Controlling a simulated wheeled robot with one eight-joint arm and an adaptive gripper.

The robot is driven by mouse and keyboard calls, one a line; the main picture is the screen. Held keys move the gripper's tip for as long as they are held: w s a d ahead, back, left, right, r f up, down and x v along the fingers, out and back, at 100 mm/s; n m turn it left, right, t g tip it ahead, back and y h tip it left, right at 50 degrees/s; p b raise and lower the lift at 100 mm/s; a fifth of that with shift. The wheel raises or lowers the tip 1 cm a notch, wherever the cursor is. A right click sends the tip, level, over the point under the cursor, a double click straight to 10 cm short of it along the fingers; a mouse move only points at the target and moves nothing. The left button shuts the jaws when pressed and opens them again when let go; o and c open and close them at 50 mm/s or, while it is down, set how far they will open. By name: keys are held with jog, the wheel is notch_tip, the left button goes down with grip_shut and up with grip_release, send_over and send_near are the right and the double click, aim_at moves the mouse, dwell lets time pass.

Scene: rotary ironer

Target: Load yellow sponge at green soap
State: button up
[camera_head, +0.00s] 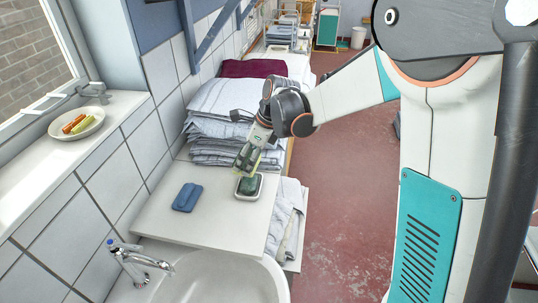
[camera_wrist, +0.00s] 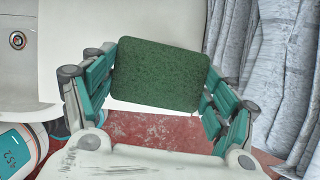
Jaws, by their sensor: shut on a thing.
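My gripper (camera_head: 247,158) is shut on the sponge, above the white counter. In the wrist view the sponge (camera_wrist: 158,75) shows a rough dark green face between the two teal fingers; in the head view a pale yellow-green edge shows at the fingers. The green soap (camera_head: 249,186) lies in a small white dish (camera_head: 238,195) on the counter, just below the fingertips. Whether the sponge touches the soap cannot be told. In the wrist view the soap and dish are not visible, likely behind the sponge.
A folded blue cloth or pad (camera_head: 187,197) lies left of the dish. A sink with a tap (camera_head: 135,262) is in front. Stacked grey-blue linen (camera_head: 222,110) stands behind. A plate (camera_head: 64,130) with orange and yellow-green items is on the windowsill.

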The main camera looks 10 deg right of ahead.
aim_at(247, 180)
jog(key=shift+w+d+f, duration=0.2)
jog(key=shift+w+f, duration=0.15)
jog(key=shift+f, duration=0.05)
jog(key=shift+f+b, duration=2)
jog(key=shift+f, duration=0.85)
jog(key=shift+s+f+b, duration=0.1)
jog(key=shift+f+b, duration=0.35)
jog(key=shift+f, duration=0.1)
jog(key=shift+r+p, duration=2.4)
jog(key=shift+r, duration=1.15)
